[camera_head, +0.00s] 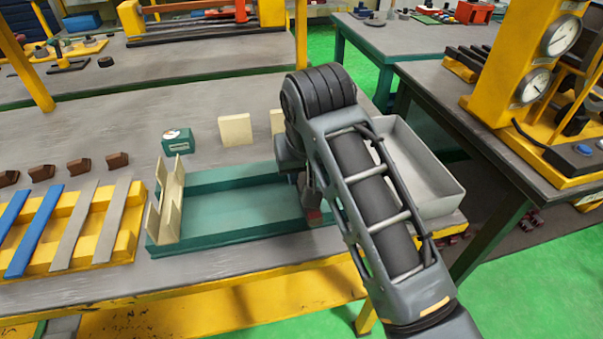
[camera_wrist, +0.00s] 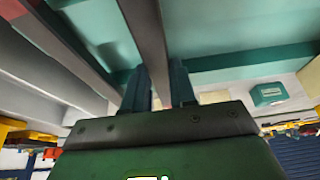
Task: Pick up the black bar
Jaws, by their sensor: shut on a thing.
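In the wrist view, a long dark grey bar (camera_wrist: 148,35), which I take for the black bar, runs between the two fingers of my gripper (camera_wrist: 166,88). The fingers are shut on it, and its far end leaves the picture at the top. In the head view, my arm hides most of the gripper and I cannot make out the bar. The arm reaches down over the right end of a teal tray (camera_head: 240,215) on the grey workbench. I cannot tell whether the bar touches the tray.
A cream upright holder (camera_head: 170,202) stands at the tray's left end. A small green box (camera_head: 177,141) and a cream block (camera_head: 235,130) are behind it. A yellow rack (camera_head: 120,222) with blue and grey strips lies left. A grey bin (camera_head: 425,165) stands right, beside my arm.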

